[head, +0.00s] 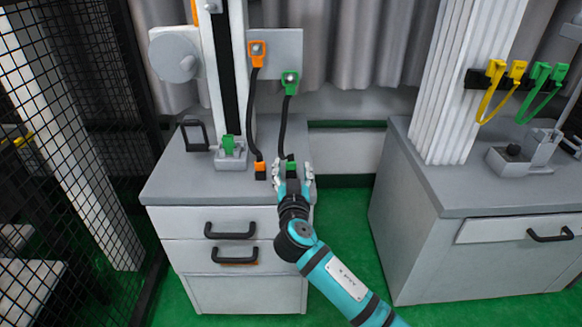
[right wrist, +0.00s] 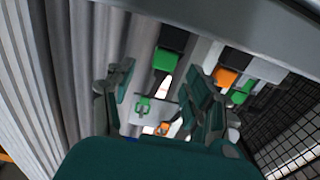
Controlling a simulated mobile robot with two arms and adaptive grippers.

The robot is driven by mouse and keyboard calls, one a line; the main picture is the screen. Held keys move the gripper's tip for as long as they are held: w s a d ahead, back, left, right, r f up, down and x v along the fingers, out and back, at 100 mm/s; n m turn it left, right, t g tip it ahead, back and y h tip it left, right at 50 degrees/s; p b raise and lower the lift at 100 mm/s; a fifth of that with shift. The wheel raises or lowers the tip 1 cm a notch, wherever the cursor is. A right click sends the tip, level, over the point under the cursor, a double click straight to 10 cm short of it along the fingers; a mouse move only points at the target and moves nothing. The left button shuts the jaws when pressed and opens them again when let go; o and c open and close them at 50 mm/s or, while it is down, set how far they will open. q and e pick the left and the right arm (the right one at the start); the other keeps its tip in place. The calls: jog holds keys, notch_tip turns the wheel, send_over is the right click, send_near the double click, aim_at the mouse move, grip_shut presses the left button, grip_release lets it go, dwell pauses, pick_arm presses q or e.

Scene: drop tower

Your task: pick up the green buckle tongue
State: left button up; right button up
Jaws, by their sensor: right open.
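A green looped tongue (head: 290,82) hangs on a grey wall plate, with a black strap running down from it. Below it, a green-topped black block (head: 291,167) stands on the cabinet top. My right gripper (head: 293,170) is open, its fingers appearing either side of this block in the head view; I cannot tell the depth between them. In the right wrist view, which is upside down, the green tongue (right wrist: 143,107) shows beyond and between the spread fingers (right wrist: 160,102), apart from them. The green-topped block (right wrist: 168,61) shows above it there. My left gripper is not in view.
An orange tongue (head: 257,52) hangs left of the green one, above an orange-topped block (head: 260,168). A grey holder (head: 230,158) with a green piece and a dark frame (head: 195,135) stand further left. A white column (head: 455,80) rises at right.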

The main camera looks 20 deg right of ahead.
aim_at(291, 164)
jog(key=x, duration=0.4)
jog(key=shift+a+f, duration=0.15)
jog(key=c, duration=1)
